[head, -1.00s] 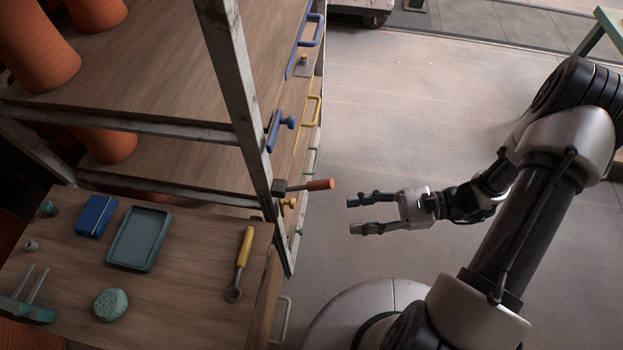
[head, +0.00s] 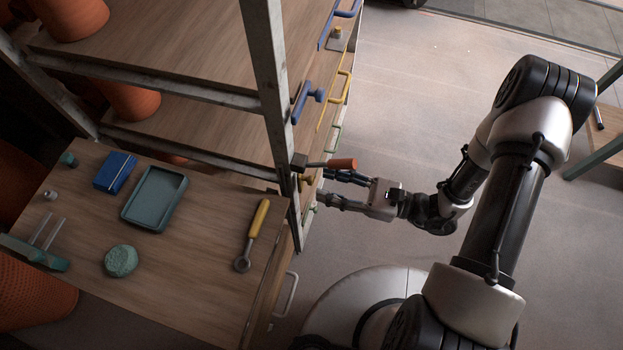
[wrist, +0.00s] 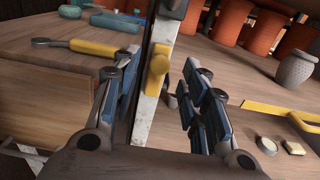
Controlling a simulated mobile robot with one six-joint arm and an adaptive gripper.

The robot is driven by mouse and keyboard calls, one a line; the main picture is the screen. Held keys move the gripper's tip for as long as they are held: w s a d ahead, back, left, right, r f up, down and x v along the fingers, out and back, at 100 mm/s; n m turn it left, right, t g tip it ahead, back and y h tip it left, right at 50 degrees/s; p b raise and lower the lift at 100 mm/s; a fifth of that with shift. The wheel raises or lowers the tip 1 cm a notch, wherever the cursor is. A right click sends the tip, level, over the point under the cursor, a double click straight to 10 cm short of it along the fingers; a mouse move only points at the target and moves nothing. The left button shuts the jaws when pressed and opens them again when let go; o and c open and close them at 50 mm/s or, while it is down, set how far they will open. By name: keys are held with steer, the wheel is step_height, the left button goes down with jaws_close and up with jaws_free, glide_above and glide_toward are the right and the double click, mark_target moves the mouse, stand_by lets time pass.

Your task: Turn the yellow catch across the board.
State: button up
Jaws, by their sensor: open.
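The yellow catch (wrist: 157,68) is on the metal post (wrist: 144,125) in the wrist view, its longer side running roughly along the post. In the head view only a small part of the yellow catch (head: 304,180) shows, low on the front post. My gripper (head: 322,186) is open at the post. In the wrist view its fingers stand either side of the catch, with a visible gap on each side; contact is not clear. The wooden board (wrist: 225,120) with a yellow handle (wrist: 270,106) is right of the post in the wrist view.
An orange-handled lever (head: 338,163) juts from the post just above my gripper in the head view. A blue catch (head: 306,98) sits higher on the post. The worktop (head: 205,215) at left holds a yellow-handled tool (head: 256,222) and a tray (head: 155,197).

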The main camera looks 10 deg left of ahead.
mark_target(312, 178)
steer(key=a, duration=0.5)
steer(key=shift+w+b, duration=0.2)
steer(key=shift+b, duration=0.1)
steer(key=shift+c, duration=0.5)
jaws_close()
